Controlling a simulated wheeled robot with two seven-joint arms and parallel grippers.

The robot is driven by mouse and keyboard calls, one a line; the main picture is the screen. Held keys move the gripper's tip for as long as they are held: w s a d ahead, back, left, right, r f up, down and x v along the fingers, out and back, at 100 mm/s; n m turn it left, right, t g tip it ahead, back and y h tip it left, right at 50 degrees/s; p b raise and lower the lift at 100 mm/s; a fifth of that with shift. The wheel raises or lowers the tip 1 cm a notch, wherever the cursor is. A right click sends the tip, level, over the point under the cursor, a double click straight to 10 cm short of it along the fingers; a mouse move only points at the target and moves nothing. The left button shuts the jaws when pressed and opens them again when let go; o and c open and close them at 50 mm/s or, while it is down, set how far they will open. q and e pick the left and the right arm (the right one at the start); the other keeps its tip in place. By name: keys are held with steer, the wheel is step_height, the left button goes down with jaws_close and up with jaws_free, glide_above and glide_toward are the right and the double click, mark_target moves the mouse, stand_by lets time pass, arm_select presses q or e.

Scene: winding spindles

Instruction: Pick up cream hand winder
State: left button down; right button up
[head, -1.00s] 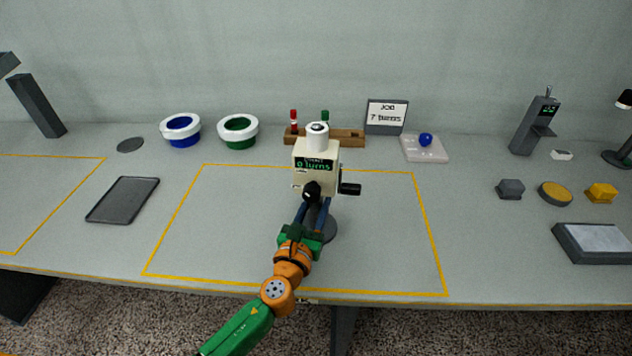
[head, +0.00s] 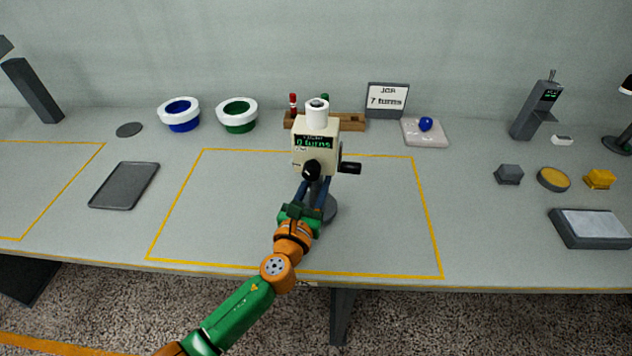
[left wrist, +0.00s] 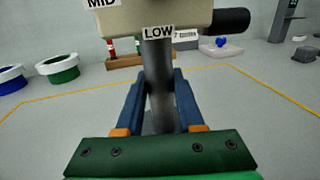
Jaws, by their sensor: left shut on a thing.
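The cream hand winder (head: 316,146) stands upright inside the yellow-outlined area, with a white spool on top, a black crank at its right and a display reading 0 turns. Its dark post rises from a round dark base (head: 329,208). My left gripper (head: 313,191) is shut on the winder's post below the cream body. In the left wrist view, the blue fingers lie on both sides of the grey post (left wrist: 158,85), and the body's underside (left wrist: 180,22) is just above with MID and LOW labels. I cannot tell if the base touches the table. My right gripper is not in view.
Behind the winder are a wooden rack (head: 352,123) with red and green spindles and a sign (head: 387,99) reading 7 turns. Blue (head: 180,115) and green (head: 237,115) bowls stand back left; a dark tray (head: 125,186) lies left. The outlined area beside the winder is clear.

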arm_select(q)
steer(key=s+r+p, duration=0.1)
steer(key=r, duration=0.1)
steer(key=s+r+p, duration=0.3)
steer(key=r, duration=0.2)
steer(key=shift+s+d+r+p, duration=0.1)
steer(key=shift+s+d+p, duration=0.05)
steer(key=shift+p, duration=0.15)
steer(key=p, duration=0.1)
glide_toward(316, 175)
steer(key=w+d+r, duration=0.2)
steer(key=shift+w+d, duration=0.2)
steer(key=shift+d, duration=0.05)
steer(key=w+f+b, duration=0.3)
steer(key=w, duration=0.1)
steer(key=w+f+b, duration=0.3)
steer(key=w+f, duration=0.1)
steer(key=w+f+b, duration=0.2)
steer(key=w+f, duration=0.2)
steer(key=shift+w+a+f+b, duration=0.15)
steer(key=shift+w+a+b, duration=0.2)
steer(key=shift+w+b, duration=0.05)
steer(key=shift+w+f, duration=0.25)
steer(key=shift+w, duration=0.3)
steer(key=shift+f+b, duration=0.65)
steer(key=shift+b, duration=0.15)
steer(key=shift+s, duration=0.1)
